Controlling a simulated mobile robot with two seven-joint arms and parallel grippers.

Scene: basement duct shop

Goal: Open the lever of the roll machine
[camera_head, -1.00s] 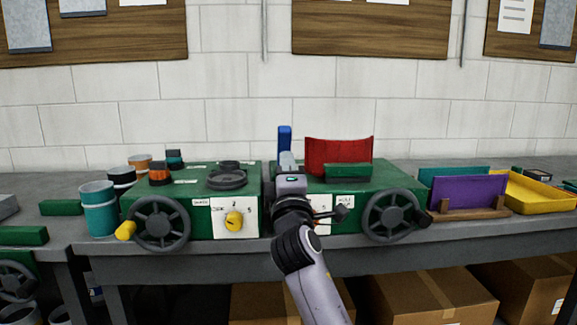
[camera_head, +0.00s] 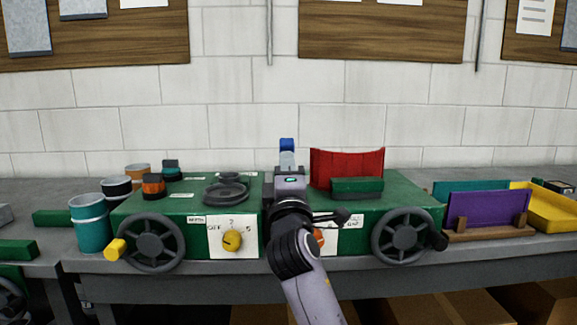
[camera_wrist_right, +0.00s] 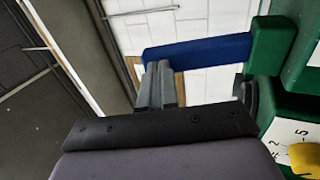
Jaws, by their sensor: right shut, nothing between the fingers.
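A blue lever (camera_head: 287,144) stands up behind my right gripper in the head view. Only its top shows there. In the right wrist view the blue lever (camera_wrist_right: 205,52) is a long flat bar running out from a green block (camera_wrist_right: 270,45). My right gripper (camera_head: 287,163) is shut and empty, between the two green machine bodies in the head view. In the right wrist view its closed fingertips (camera_wrist_right: 158,70) come right up to the lever's lower edge, near its free end. I cannot tell whether they touch. My left gripper is out of view.
The left green body carries a yellow knob (camera_head: 232,240) and a dark handwheel (camera_head: 151,244). The right one carries a red curved sheet (camera_head: 347,168) and a handwheel (camera_head: 402,236). Teal cans (camera_head: 91,222) stand left; a purple panel (camera_head: 487,208) and yellow tray (camera_head: 550,208) stand right.

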